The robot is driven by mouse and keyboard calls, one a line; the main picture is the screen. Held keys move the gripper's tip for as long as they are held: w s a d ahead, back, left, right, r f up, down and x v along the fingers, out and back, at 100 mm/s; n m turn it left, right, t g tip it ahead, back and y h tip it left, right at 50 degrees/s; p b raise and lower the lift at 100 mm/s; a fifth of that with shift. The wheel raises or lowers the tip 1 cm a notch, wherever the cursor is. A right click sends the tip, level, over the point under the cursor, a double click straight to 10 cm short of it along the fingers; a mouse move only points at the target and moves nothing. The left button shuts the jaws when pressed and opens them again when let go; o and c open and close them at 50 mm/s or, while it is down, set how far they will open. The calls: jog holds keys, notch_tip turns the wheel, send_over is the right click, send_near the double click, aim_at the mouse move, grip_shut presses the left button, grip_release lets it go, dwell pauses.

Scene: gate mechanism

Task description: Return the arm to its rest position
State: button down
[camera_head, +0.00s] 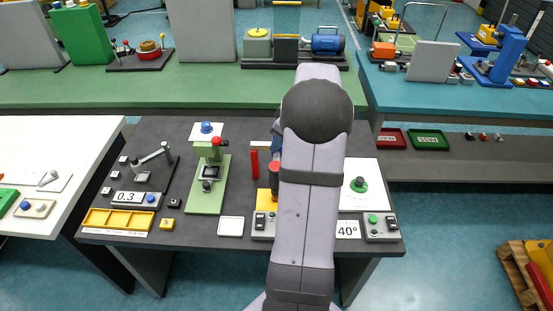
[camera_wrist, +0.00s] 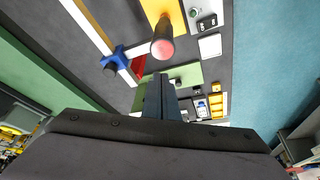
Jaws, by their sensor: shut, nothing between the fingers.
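My gripper (camera_wrist: 160,84) is shut and empty. Its dark fingers stand together at the middle of the wrist view, pointing over the workbench. In the head view my arm (camera_head: 312,190) stretches forward over the dark bench, and its gripper end is hidden. A red-topped round knob (camera_wrist: 162,46) on a yellow plate (camera_wrist: 169,14) is just beyond the fingertips in the wrist view, apart from them in the picture. A blue clamp-like part (camera_wrist: 121,58) sits on a white bar (camera_wrist: 88,25) to the left. In the head view the yellow and red parts are partly hidden by my arm.
The dark bench (camera_head: 235,247) also holds a green press-like device (camera_head: 209,180), a yellow tray (camera_head: 118,220), a display reading 0.3 (camera_head: 127,197) and a 40° display (camera_head: 348,230). A green bench (camera_head: 180,90) stands behind. Floor shows at the right.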

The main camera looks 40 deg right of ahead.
dwell(0.5)
jog(key=m, duration=0.3)
jog(key=shift+d+m, duration=0.3)
jog(key=shift+m, duration=0.1)
jog(key=shift+s+d+f+m+h, duration=0.2)
jog(key=shift+m+h, duration=0.1)
jog(key=shift+m, duration=0.6)
jog(key=s+a+f+m+g, duration=0.4)
jog(key=s+a+f+m, duration=0.4)
jog(key=s+a, duration=0.5)
jog(key=s+a+n+g, duration=0.2)
jog(key=s+a+n, duration=0.35)
jog(key=a, duration=0.55)
jog(key=w+a+r+n+t, duration=0.25)
jog(key=a+r+n, duration=0.2)
jog(key=a, duration=0.45)
notch_tip(320, 180, down, 52)
jog(key=b, duration=5.1)
jog(key=shift+a+n+g+h, duration=0.15)
jog(key=shift+n+g+h, duration=0.15)
jog(key=shift+g, duration=0.15)
